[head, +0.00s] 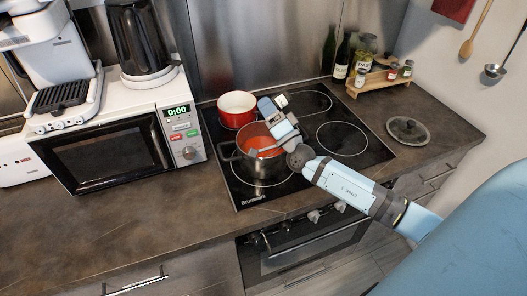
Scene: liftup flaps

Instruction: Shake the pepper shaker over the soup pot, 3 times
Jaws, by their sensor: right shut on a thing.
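A grey metal soup pot (256,168) with orange-red soup inside stands on the front left of the black cooktop. My right gripper (279,103) reaches in from the right and is above the pot's far right side. It is shut on a small white and dark thing, the pepper shaker (283,100). The shaker is partly hidden by the gripper, and its exact tilt is hard to tell. My left gripper is not in view.
A red pot (237,121) stands behind the soup pot. A wooden rack (378,84) with jars is at the back right, beside dark bottles. A lid (408,130) lies on the right counter. A microwave (105,149) with a black kettle on top is left.

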